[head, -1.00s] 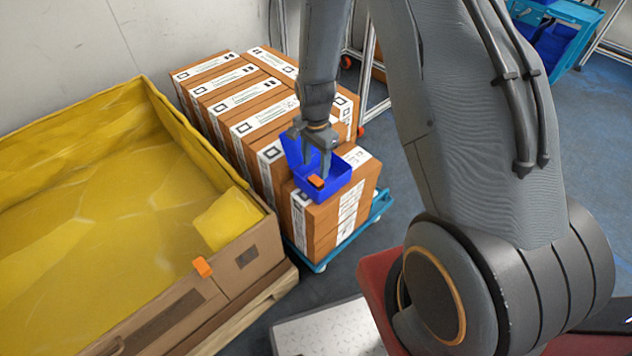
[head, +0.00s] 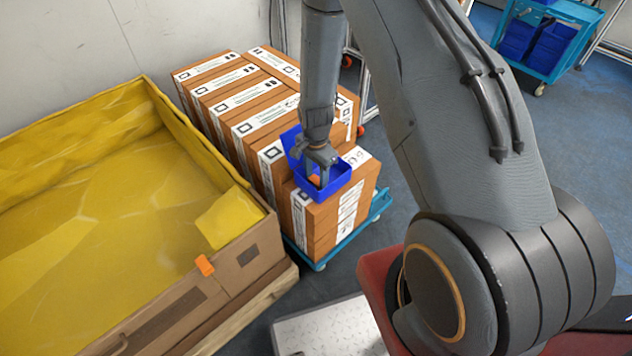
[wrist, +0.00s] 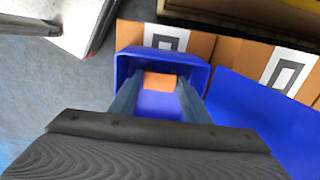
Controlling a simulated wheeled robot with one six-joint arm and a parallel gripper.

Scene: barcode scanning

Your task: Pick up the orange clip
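The orange clip (wrist: 160,81) lies in a blue bin (wrist: 126,66), near its far wall in the wrist view. My gripper (head: 317,172) points down into the bin. In the wrist view my gripper (wrist: 160,88) is open, with its fingers apart on either side of the clip. I cannot tell whether they touch it. Another orange clip (head: 204,265) is on the edge of the large yellow-lined box.
Labelled cardboard boxes (head: 245,100) stand on a blue dolly (head: 378,207). The large yellow-lined box (head: 110,200) is at the left. A blue cart (head: 546,60) stands far back right. Blue floor is clear right of the dolly.

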